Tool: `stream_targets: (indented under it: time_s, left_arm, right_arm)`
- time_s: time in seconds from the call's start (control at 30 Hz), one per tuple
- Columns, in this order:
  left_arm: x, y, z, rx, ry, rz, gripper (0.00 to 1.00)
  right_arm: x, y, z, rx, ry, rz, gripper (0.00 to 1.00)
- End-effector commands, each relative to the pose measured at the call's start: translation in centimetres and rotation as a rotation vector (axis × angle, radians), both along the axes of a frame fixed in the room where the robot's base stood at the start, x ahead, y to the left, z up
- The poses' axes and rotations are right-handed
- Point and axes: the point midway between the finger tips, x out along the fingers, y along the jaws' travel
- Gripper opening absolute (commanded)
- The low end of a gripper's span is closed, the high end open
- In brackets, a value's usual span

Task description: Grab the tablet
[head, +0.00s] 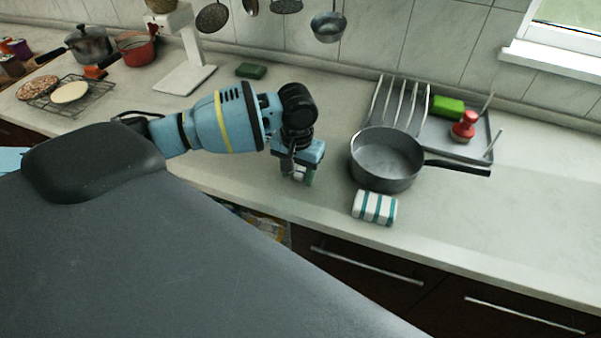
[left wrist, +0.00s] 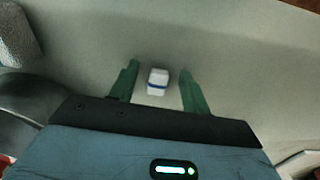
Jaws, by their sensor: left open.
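The tablet (left wrist: 157,83) is a small white block with a blue band across it, lying on the pale worktop in the left wrist view. My left gripper (left wrist: 158,72) is open, with one green finger on each side of the tablet and a gap on both sides. In the head view the left gripper (head: 299,178) points down at the worktop, left of the grey saucepan. The tablet cannot be made out clearly there, behind or under the gripper. My right gripper is not in view.
The grey saucepan (head: 385,160) and a striped folded cloth (head: 374,207) are right of the gripper. A drying rack (head: 398,105) and a tray (head: 440,135) with a red-topped brush (head: 464,126) stand behind. A green sponge (head: 251,71) lies farther back. The worktop's front edge is close.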

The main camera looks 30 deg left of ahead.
Motion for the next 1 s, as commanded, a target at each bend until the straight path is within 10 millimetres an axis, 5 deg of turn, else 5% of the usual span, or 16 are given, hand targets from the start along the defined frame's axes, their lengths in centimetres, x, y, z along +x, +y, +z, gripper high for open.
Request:
stream_targets:
  time_s: [0.4,0.77,1.0]
  left_arm:
    - [0.0,0.0,0.0,0.0,0.0,0.0,0.0]
    - [0.0,0.0,0.5,0.0,-0.001,0.0,0.0]
    - [0.1,0.0,3.2,-0.002,-0.003,0.0,0.0]
  right_arm:
    - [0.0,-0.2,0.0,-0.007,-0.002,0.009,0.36]
    - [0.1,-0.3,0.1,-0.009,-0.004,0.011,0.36]
    - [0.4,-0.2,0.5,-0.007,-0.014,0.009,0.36]
